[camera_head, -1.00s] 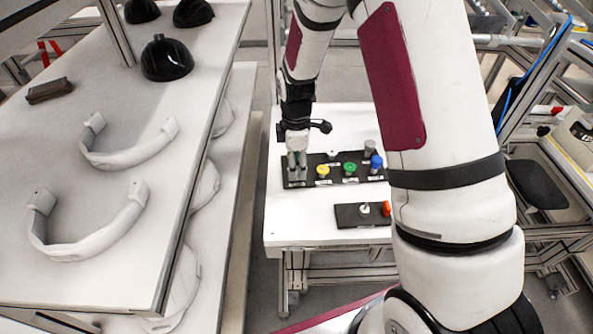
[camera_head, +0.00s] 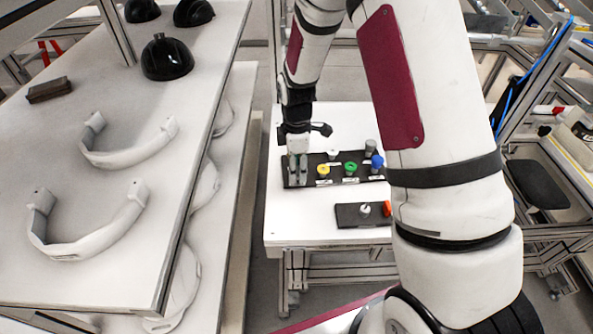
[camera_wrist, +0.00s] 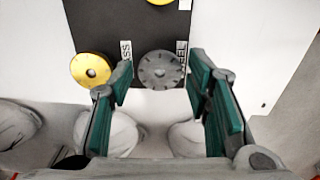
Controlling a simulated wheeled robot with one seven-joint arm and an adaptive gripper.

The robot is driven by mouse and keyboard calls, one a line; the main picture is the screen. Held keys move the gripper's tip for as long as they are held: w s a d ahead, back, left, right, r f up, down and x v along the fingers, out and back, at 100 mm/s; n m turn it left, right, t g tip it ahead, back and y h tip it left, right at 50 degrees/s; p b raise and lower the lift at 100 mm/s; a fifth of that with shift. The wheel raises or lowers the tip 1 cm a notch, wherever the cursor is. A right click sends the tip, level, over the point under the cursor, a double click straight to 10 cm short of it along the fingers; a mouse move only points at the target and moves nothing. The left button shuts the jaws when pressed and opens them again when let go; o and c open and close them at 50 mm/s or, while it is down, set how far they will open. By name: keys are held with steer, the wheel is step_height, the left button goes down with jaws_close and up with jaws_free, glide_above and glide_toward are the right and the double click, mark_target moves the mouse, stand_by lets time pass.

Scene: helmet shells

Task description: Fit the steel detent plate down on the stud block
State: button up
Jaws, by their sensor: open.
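In the wrist view, the grey steel detent plate (camera_wrist: 160,69) is a notched disc on the black board, beside a label partly reading "EL". My gripper (camera_wrist: 158,78) is open, its teal-padded fingers apart on either side of my line of sight to the plate. I cannot tell whether they touch it. In the head view, my gripper (camera_head: 297,178) points down at the left end of the black board (camera_head: 312,184) and hides the plate. A small dark block (camera_head: 349,216) with a pale upright peg, nearer the table's front, looks like the stud block.
A yellow disc (camera_wrist: 91,69) lies close beside the steel one. Yellow (camera_head: 323,170), green (camera_head: 351,169) and blue (camera_head: 377,161) pieces stand along the board. A red piece (camera_head: 387,208) is by the small block. A bench (camera_head: 110,240) with helmet parts is left.

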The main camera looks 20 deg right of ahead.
steer(key=c, duration=0.9)
steer(key=shift+c, duration=0.2)
steer(key=shift+r, duration=0.15)
